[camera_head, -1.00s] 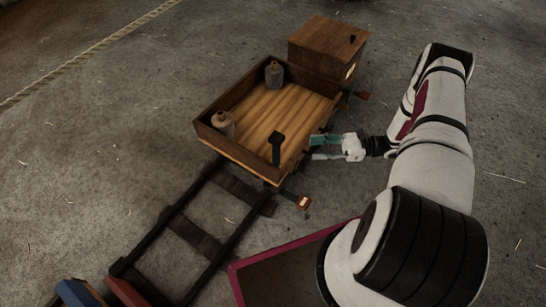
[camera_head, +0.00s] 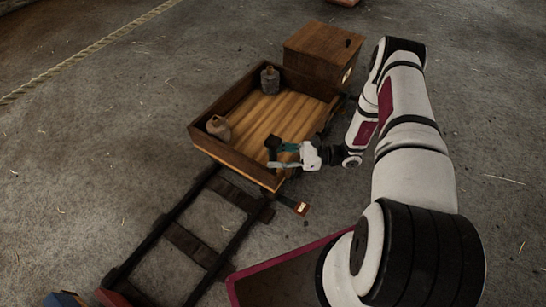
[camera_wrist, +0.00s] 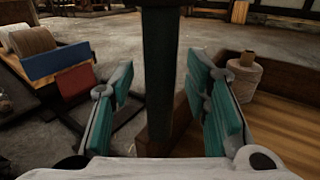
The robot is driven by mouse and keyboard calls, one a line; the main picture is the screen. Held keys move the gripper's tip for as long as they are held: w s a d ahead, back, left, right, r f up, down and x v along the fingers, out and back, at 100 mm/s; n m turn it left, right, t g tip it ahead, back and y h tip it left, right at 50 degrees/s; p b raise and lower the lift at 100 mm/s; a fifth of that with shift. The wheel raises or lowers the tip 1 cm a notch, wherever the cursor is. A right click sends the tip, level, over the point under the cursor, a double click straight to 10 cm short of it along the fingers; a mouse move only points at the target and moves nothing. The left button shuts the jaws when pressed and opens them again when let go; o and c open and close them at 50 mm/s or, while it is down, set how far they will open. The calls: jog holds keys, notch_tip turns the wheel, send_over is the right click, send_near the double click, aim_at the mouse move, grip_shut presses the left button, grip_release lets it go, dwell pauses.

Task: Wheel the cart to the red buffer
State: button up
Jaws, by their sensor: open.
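The wooden cart (camera_head: 238,154) stands on dark rails, with two small jugs or spools in its bed. A dark upright post (camera_wrist: 160,75) rises at the cart's near side; its black top (camera_head: 272,142) shows in the head view. My gripper (camera_head: 283,157) is open at the post. In the wrist view the post stands between the two teal finger pads, with gaps on both sides. The red buffer (camera_head: 112,298) is at the bottom left of the head view, cut by the frame edge, beside a blue block (camera_head: 64,299). Both blocks also show in the wrist view, red (camera_wrist: 75,80) below blue (camera_wrist: 57,62).
The rails (camera_head: 185,240) run from the cart down-left to the coloured blocks, with clear track between. A brown wooden box (camera_head: 318,55) sits behind the cart. A small tagged piece (camera_head: 294,204) sticks out beside the rails. A rope (camera_head: 85,48) crosses the floor at upper left.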

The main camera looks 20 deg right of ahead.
jog(key=shift+w+a, duration=0.15)
jog(key=shift+a, duration=0.35)
grip_shut()
